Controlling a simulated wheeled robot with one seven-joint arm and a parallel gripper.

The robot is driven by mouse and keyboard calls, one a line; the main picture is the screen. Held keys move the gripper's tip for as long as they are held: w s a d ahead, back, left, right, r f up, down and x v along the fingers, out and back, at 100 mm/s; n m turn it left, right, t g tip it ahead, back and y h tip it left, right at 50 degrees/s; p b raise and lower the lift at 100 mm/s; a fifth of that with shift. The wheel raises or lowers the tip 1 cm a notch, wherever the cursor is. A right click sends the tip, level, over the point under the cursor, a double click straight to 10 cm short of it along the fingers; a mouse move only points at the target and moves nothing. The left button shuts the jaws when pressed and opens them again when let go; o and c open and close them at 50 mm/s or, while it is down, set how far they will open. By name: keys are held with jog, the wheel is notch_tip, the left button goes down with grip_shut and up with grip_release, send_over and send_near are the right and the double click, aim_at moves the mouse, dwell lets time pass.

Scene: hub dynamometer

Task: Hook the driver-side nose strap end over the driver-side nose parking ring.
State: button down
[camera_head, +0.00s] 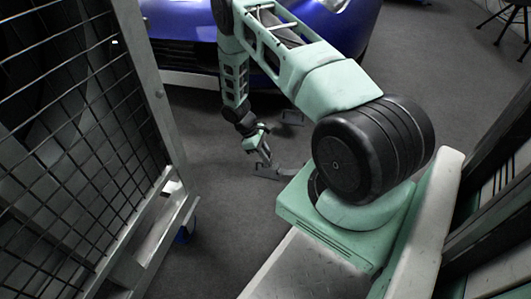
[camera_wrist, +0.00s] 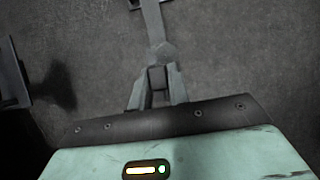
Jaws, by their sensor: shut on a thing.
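My gripper (camera_head: 265,158) hangs low over the grey floor in front of the blue car, pointing down. In the wrist view its fingers (camera_wrist: 156,92) are shut on the end of a flat grey strap (camera_wrist: 153,22). The strap runs from the fingertips to the top edge of that view. In the head view a flat grey piece (camera_head: 272,173), likely the strap, shows beside the fingertips. I cannot make out the nose parking ring with certainty in either view.
The blue car (camera_head: 185,22) stands at the back. A wire-mesh guard (camera_head: 75,130) on a wheeled frame stands at the left. A small dark bracket (camera_head: 292,117) is near the floor behind my gripper. A dark upright piece (camera_wrist: 14,75) stands at the left of the wrist view.

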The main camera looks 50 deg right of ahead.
jog(key=shift+f, duration=0.2)
jog(key=c, duration=1.3)
grip_release()
jog(key=shift+o, duration=0.2)
jog(key=shift+r, duration=0.1)
jog(key=p+v, duration=0.9)
jog(key=v, duration=0.8)
jog(key=shift+w+a+r, duration=0.1)
jog(key=shift+w+r, duration=0.05)
